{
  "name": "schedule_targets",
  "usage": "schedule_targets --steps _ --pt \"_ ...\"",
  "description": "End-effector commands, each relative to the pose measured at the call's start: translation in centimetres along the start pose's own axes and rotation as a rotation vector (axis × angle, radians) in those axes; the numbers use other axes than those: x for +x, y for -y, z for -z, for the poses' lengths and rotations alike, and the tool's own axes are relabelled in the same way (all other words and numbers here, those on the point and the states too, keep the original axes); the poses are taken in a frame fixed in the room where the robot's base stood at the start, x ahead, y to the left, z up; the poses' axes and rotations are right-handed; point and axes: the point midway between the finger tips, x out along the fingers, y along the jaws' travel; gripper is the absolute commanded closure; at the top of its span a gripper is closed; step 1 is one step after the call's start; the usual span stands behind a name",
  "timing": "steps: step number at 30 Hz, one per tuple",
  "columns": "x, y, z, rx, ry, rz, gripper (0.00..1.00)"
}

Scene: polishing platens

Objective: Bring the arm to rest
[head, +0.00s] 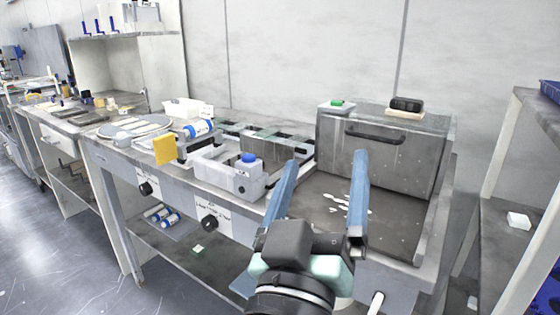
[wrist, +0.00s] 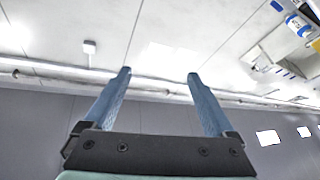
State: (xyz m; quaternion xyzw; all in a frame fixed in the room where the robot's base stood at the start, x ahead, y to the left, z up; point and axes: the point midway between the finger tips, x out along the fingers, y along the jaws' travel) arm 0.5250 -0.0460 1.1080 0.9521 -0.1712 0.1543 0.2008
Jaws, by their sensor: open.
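My gripper (head: 322,172) stands in front of the workbench in the head view, its two long blue fingers pointing up and spread wide apart. Nothing is between the fingers. In the wrist view my gripper (wrist: 158,75) also shows open and empty, with the wall and a pipe behind it. In the head view the fingers overlap the picture of the grey basin, and I cannot tell the exact distance to it.
A metal basin (head: 312,200) with white scraps lies behind the gripper. A grey box with a blue cap (head: 249,158), a yellow block (head: 165,149) and a blue-white bottle (head: 199,129) stand on the bench. A shelf unit (head: 525,110) rises at right. Open floor (head: 70,255) lies at left.

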Motion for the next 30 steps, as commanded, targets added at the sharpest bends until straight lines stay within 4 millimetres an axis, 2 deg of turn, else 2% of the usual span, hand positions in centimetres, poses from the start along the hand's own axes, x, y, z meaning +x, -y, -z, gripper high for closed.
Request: schedule_targets --steps 1,3,7,10,12,17,30 --pt "0.4 -1.1 3.9 0.102 -0.088 0.007 0.1" --pt "0.3 -2.2 8.3 0.225 -0.192 0.035 0.1" --pt "-0.9 -4.2 15.5 0.41 -0.373 0.1 0.1" --pt "-2.7 -5.8 20.4 0.526 -0.507 0.159 0.1" --pt "-1.3 -6.4 22.4 0.52 -0.486 0.16 0.1" --pt "0.2 -7.7 25.9 0.517 -0.483 0.16 0.1" --pt "5.1 -11.9 37.4 0.515 -0.48 0.161 0.1"
